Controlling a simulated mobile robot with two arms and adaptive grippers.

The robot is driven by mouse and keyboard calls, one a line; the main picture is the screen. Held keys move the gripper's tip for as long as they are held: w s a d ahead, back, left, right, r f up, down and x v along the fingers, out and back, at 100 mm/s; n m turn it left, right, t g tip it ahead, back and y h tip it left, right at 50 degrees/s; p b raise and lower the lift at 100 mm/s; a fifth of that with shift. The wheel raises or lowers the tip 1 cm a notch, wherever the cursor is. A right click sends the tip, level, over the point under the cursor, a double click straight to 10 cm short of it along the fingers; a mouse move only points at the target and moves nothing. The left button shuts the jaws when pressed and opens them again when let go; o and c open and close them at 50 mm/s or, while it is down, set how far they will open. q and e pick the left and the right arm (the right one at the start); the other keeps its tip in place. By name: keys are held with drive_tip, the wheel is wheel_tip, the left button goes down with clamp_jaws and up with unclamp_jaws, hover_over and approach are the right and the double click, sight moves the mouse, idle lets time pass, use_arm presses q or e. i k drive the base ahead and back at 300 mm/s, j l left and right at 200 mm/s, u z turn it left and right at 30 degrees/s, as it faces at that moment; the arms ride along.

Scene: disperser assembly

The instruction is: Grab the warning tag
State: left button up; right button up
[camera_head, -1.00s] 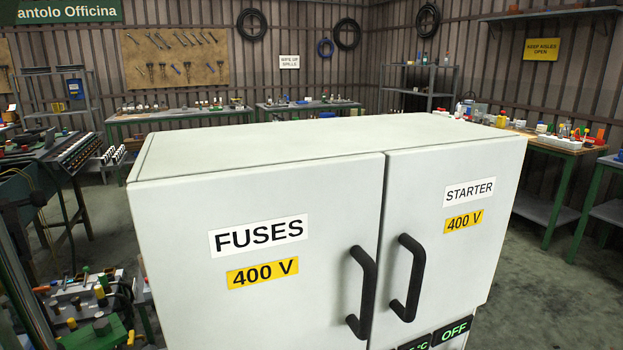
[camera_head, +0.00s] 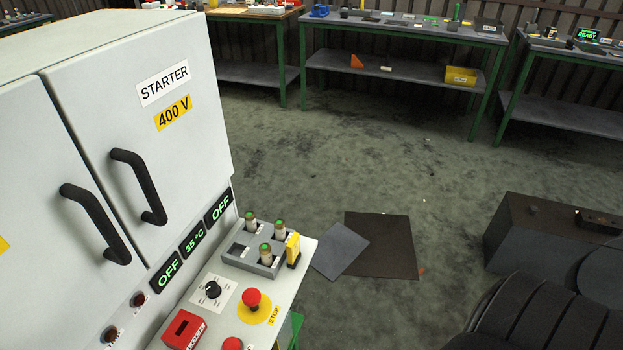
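I cannot make out for certain which thing is the warning tag. A red block with white lettering (camera_head: 185,330) sits on the white control panel (camera_head: 222,325) at the lower left; its text is too small to read. Neither of my grippers is in view.
The white cabinet (camera_head: 140,130) with two black handles (camera_head: 137,187) rises at left. A red stop button (camera_head: 252,299) and a black rotary knob (camera_head: 212,290) are on the panel. Dark mats (camera_head: 385,245) lie on the open floor. Benches (camera_head: 400,30) line the back.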

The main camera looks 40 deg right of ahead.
sight(293, 254)
drive_tip(key=l+z, duration=0.15)
drive_tip(key=z, duration=0.75)
